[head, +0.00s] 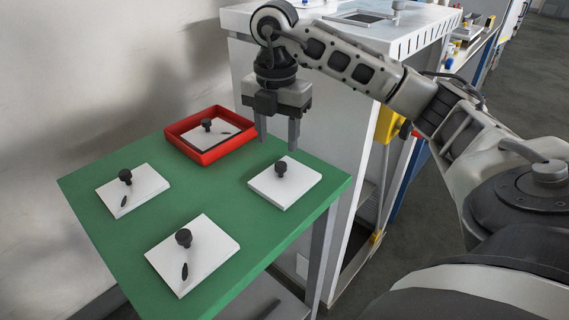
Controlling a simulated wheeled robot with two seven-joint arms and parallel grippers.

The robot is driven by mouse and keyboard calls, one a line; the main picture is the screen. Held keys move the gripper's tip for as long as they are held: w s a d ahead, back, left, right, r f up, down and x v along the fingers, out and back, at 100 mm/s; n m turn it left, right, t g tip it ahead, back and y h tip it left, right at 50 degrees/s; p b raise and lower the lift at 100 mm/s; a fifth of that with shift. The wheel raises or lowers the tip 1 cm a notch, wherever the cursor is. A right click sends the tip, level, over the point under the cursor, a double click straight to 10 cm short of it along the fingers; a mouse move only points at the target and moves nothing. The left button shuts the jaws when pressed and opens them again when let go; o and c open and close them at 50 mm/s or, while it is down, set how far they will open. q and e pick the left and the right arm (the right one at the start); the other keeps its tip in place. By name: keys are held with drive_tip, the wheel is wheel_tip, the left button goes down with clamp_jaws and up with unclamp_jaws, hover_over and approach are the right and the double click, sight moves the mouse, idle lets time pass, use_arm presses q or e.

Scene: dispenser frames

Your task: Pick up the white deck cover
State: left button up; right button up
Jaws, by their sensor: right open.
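Several white square plates with black knobs are in view, and I cannot tell which one the task's deck cover is. One white plate (300,183) lies at the right of the green table, with no dark mark showing. Another white plate (150,183) lies at the left, and a white plate (215,257) lies at the front; both have a dark oval mark. A further marked white plate (198,141) lies in a red tray (212,154). My right gripper (277,144) points down, open and empty, above the right plate's knob (281,168) and apart from it.
The green table top (205,197) is clear between the plates. Its right edge is close to the right plate. A white cabinet (330,120) stands behind and right of the table, close behind my right arm. A pale wall (90,80) is at the left.

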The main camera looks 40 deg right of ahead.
sight(281, 164)
drive_tip(key=shift+s+d+f+p, duration=0.1)
drive_tip(key=shift+d+f+p, duration=0.1)
drive_tip(key=shift+f, duration=1.6)
drive_tip(key=shift+d+f+p, duration=0.1)
drive_tip(key=shift+f+p, duration=0.1)
drive_tip(key=shift+f, duration=1.55)
clamp_jaws()
